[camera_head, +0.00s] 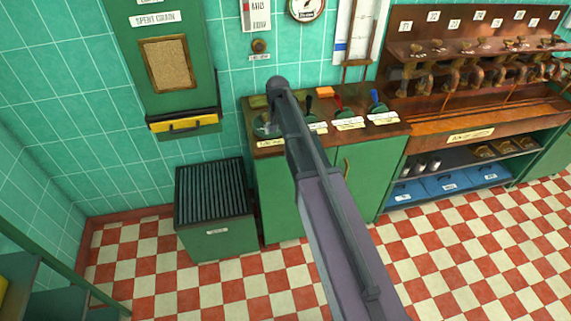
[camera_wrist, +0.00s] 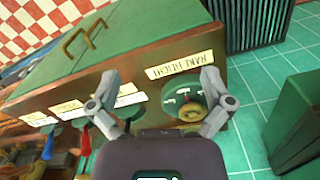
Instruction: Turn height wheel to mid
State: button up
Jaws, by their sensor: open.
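The height wheel is a grey-green round dial (camera_wrist: 184,92) with a brass knob (camera_wrist: 192,112) at its near edge and small pale marks on its face. A cream label (camera_wrist: 180,65) that seems to read "rake height" lies beside it. In the head view the wheel (camera_head: 264,127) is at the left end of the green counter, partly behind my arm. My gripper (camera_wrist: 160,82) is open above the counter; its right finger is close to the wheel and overlaps its edge in view. I cannot tell whether it touches. Which mark the wheel points at is too small to read.
Blue, red and dark-handled levers with labels (camera_head: 347,123) stand along the counter right of the wheel. A copper rack (camera_head: 470,50) is further right. A slatted green bin (camera_head: 212,195) stands on the floor at left. The tiled wall rises behind the counter.

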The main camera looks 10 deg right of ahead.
jog(key=s+f+n+b, duration=0.1)
jog(key=s+f+b, duration=0.2)
jog(key=s, duration=0.8)
jog(key=shift+s+f+n, duration=0.2)
jog(key=shift+s+n, duration=0.1)
jog(key=s+n, duration=0.2)
jog(key=s, duration=1.1)
jog(key=shift+s, duration=0.15)
